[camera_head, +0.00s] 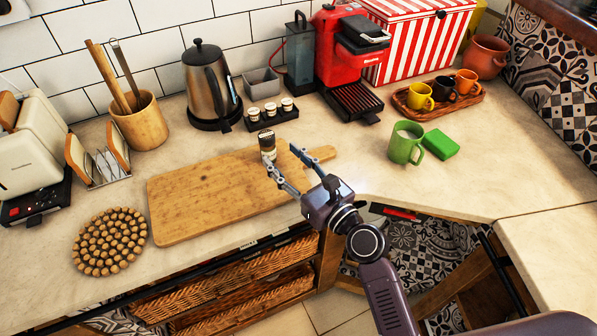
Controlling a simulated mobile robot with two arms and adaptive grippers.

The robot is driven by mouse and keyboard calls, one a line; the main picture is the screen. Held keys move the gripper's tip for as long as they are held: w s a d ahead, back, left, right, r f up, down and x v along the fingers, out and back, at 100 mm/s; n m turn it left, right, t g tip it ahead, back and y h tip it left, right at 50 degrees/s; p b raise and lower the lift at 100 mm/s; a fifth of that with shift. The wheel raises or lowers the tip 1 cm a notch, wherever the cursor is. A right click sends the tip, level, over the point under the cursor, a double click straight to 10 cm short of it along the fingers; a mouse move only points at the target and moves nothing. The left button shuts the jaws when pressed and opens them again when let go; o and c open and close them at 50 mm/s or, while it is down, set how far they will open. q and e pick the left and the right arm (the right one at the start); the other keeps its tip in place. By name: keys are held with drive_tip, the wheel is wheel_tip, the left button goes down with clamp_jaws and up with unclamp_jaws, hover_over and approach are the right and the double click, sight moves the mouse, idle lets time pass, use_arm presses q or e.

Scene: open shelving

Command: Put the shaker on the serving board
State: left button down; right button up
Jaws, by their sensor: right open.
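The shaker (267,147) is a small jar with a dark top and a pale label. It stands upright at the far edge of the wooden serving board (205,195), near the handle end, and its base appears to rest on the board. My right gripper (279,155) reaches in from the lower right with its two fingers spread. The left fingertip is close to the shaker's lower part; whether it touches cannot be told. The right fingertip is apart from it. My left gripper is not in view.
Behind the shaker is a dark rack (271,114) with small jars. A kettle (211,88) stands behind the board, and a round cork trivet (110,241) lies at its left. A green mug (405,143) is to the right. The counter between mug and board handle is clear.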

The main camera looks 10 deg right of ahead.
drive_tip(key=v, duration=0.6)
drive_tip(key=shift+s+b, duration=0.1)
drive_tip(key=shift+b, duration=0.25)
